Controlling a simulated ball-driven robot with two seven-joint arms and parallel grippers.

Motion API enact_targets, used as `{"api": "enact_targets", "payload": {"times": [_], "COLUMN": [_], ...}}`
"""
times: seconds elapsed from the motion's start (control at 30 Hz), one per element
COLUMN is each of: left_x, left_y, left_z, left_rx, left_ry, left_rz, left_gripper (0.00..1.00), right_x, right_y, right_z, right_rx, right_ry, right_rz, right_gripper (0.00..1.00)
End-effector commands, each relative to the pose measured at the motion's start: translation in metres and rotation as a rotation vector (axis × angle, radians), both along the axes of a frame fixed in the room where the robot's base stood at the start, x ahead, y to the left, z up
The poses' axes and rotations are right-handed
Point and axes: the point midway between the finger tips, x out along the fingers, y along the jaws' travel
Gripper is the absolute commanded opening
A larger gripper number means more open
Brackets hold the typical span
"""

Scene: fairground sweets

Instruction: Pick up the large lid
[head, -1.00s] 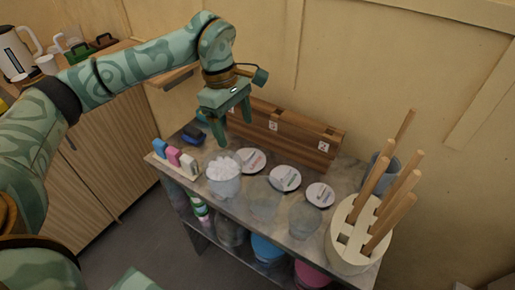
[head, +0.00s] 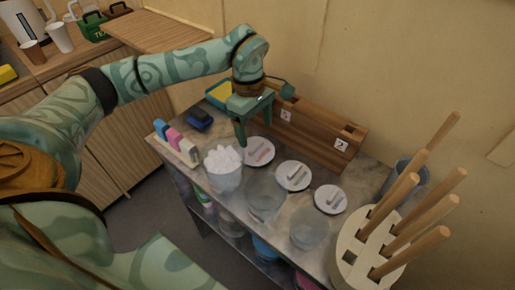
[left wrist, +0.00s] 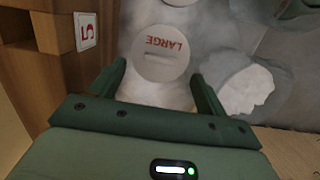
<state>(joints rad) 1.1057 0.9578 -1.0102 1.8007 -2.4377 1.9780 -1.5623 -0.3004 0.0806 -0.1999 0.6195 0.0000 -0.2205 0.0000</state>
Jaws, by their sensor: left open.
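The large lid (left wrist: 160,52) is a white disc with red LARGE lettering and a raised grip bar. In the head view the large lid (head: 259,151) lies flat on the grey counter, leftmost of three white lids. My left gripper (head: 257,125) is open above it, fingers pointing down. In the left wrist view my left gripper (left wrist: 160,80) has its fingers apart with the lid ahead between them, not touching it. My right gripper is not in view.
A wooden holder (head: 318,135) stands behind the lids. A jar of white sweets (head: 223,165) is in front of the large lid. Two more lids (head: 293,176) (head: 330,198) lie to the right. A round block with wooden sticks (head: 352,262) stands at far right.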

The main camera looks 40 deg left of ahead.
Motion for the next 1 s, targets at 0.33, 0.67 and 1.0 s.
{"api": "enact_targets", "payload": {"times": [0.33,0.67,1.0], "left_x": [-0.002,-0.002,-0.002], "left_y": [-0.002,-0.002,-0.002], "left_z": [-0.051,-0.052,-0.052], "left_rx": [-0.001,0.000,0.001], "left_ry": [0.004,0.001,0.001], "left_rz": [-0.001,-0.001,0.000], "left_gripper": [0.76,0.62,0.28], "right_x": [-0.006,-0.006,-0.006], "right_y": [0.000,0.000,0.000], "right_z": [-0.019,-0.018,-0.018], "right_rx": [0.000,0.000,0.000], "right_ry": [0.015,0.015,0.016], "right_rz": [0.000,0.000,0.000], "right_gripper": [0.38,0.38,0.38]}}
